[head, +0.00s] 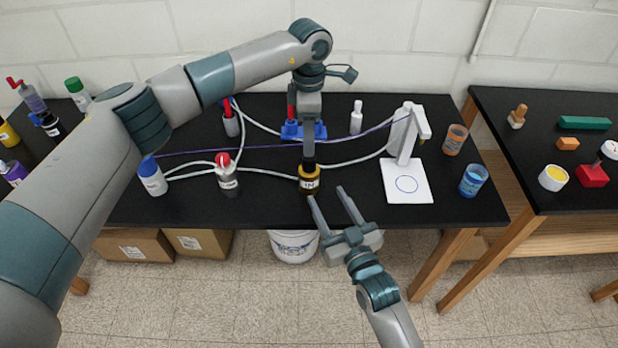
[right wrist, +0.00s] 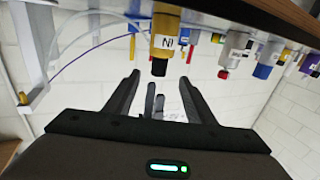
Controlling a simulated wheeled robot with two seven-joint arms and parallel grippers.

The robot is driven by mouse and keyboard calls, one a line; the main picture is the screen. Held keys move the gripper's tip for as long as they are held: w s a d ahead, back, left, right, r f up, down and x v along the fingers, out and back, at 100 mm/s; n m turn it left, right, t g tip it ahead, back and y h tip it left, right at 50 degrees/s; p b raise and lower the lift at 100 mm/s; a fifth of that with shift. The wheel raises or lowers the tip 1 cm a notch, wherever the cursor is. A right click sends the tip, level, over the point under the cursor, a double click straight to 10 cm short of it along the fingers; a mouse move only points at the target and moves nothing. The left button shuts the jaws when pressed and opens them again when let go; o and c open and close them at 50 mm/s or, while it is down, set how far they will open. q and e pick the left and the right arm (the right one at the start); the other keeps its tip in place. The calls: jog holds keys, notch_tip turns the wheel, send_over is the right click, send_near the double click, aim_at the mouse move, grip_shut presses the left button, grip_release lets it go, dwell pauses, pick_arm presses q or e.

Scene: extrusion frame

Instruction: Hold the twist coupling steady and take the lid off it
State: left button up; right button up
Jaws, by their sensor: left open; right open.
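The twist coupling (head: 309,182) stands upright near the table's front edge, a yellow body with an "IN" label and a dark lid (right wrist: 159,67). The right wrist view shows it upside down, with the yellow body (right wrist: 165,35) above the lid. My left gripper (head: 309,150) is open and points down from above the lid. In the head view its fingers are seen nearly edge-on, so the gap to the lid is hard to judge. My right gripper (head: 327,195) is open and empty in front of the coupling, at the table's front edge, its fingers pointing towards it.
Pale hoses (head: 262,171) run across the black table (head: 270,212) to both sides of the coupling. A red-capped bottle (head: 227,178) stands left of it. A white stand (head: 408,183) and two cups (head: 473,180) are to the right.

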aim_at(309, 159)
jog(key=x, duration=1.7)
jog(key=shift+w, duration=0.2)
grip_shut()
pick_arm(q)
jog(key=shift+n, duration=2.3)
jog(key=shift+f, duration=4)
